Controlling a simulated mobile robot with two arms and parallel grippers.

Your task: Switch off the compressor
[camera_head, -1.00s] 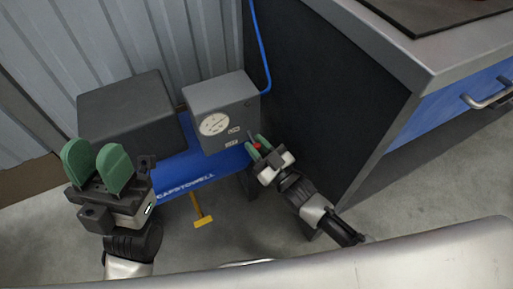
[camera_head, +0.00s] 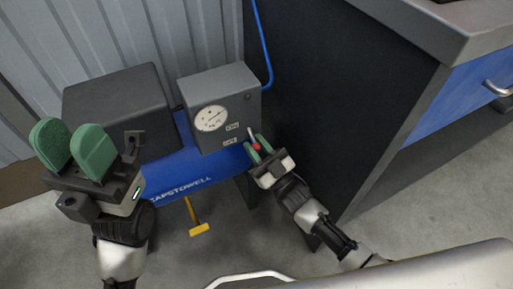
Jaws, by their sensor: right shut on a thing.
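The compressor has a blue tank (camera_head: 180,172) lettered CAPSTOWELL, a dark box (camera_head: 118,105) on its left and a grey control box (camera_head: 222,85) with a round gauge (camera_head: 211,118). A small lever with a red tip (camera_head: 257,147) sits at the control box's lower right; two small labels beside it are too small to read. My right gripper (camera_head: 260,151) is shut on the red-tipped lever, its green fingers on either side of it. My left gripper (camera_head: 73,147) is open and empty, in front of the dark box, its green fingers pointing up.
A dark-sided workbench (camera_head: 335,110) stands close to the right of the compressor and my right arm. A blue hose (camera_head: 262,45) runs up behind the control box. A yellow T-shaped piece (camera_head: 198,225) sticks out below the tank. Corrugated wall stands behind.

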